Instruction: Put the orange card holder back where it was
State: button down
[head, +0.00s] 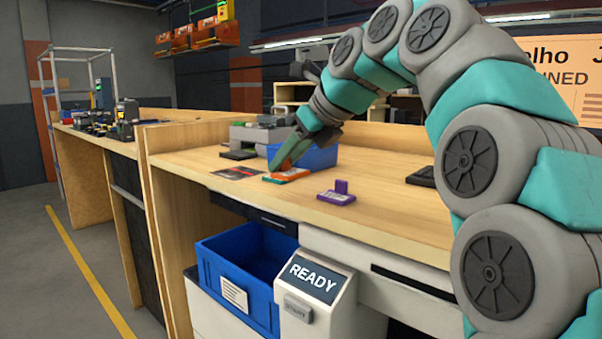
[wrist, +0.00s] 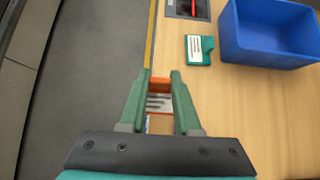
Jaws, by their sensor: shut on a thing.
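The orange card holder (wrist: 160,86) is between the two green fingers of my gripper (wrist: 161,74) in the wrist view, with its white label partly showing below. My gripper (head: 283,164) is shut on it. In the head view the orange card holder (head: 291,174) shows at the fingertips, low over the wooden bench top; I cannot tell whether it touches the bench. A teal card holder (wrist: 199,49) with a white label lies nearby on the bench in the wrist view.
A blue bin (wrist: 268,50) stands on the bench near the teal holder. A purple card holder (head: 337,197) lies to the right in the head view. A dark mat with red on it (head: 238,173) lies left. A larger blue bin (head: 240,265) is below the bench.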

jog(key=w, duration=0.2)
jog(key=w+d, duration=0.2)
jog(key=w, duration=0.1)
jog(key=shift+w+d+f, duration=0.15)
jog(key=shift+w+f, duration=0.15)
jog(key=shift+f, duration=1.8)
jog(key=c, duration=0.6)
grip_release()
jog(key=p+v, duration=0.1)
jog(key=v, duration=1.1)
